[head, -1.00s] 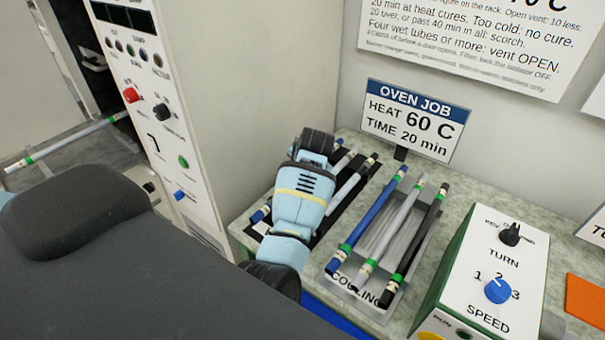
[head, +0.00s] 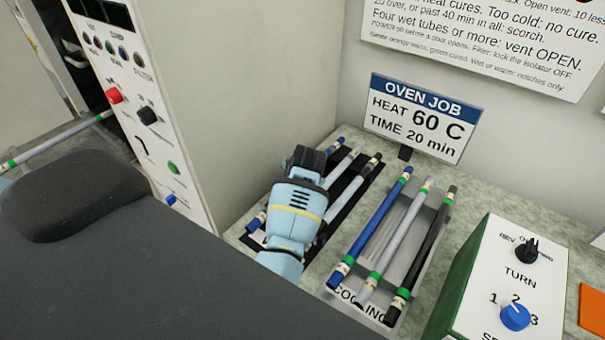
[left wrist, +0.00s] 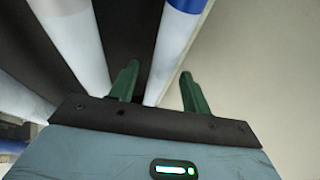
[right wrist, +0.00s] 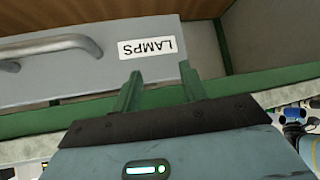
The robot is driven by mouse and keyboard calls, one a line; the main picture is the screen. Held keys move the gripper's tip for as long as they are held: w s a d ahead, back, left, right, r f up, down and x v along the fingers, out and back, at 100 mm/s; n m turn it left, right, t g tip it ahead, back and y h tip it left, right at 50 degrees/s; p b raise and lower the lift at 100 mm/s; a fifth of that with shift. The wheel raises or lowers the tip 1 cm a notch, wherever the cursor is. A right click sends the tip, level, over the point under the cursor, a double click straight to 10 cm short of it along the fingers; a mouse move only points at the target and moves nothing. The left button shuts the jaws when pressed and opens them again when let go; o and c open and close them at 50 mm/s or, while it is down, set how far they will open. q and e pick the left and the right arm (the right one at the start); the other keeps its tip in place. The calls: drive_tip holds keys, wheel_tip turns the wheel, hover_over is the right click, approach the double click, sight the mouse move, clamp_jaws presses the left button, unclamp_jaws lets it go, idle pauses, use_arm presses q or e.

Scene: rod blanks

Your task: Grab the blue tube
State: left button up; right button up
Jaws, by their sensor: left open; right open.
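The blue tube (head: 370,225) lies in the left slot of the cooling rack (head: 357,311), beside a grey tube (head: 400,232) and a black tube (head: 427,237). It has a green band near its lower end. My left gripper (head: 295,205) is over the black rack to its left, apart from the blue tube; its fingers are hidden there. In the left wrist view the left gripper (left wrist: 160,70) is open, with a pale blue-ended tube (left wrist: 170,55) showing between its fingers. My right gripper (right wrist: 160,82) is open and empty in the right wrist view, before a drawer.
The oven job sign (head: 420,118) stands behind the racks. A control box (head: 510,285) with knobs is at the right, and a tall panel cabinet (head: 140,95) at the left. The drawer labelled LAMPS (right wrist: 100,60) faces my right gripper.

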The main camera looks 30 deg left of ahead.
use_arm(q)
drive_tip(key=shift+s+d+r, duration=0.1)
drive_tip(key=shift+s+r, duration=0.1)
drive_tip(key=shift+c, duration=1)
clamp_jaws()
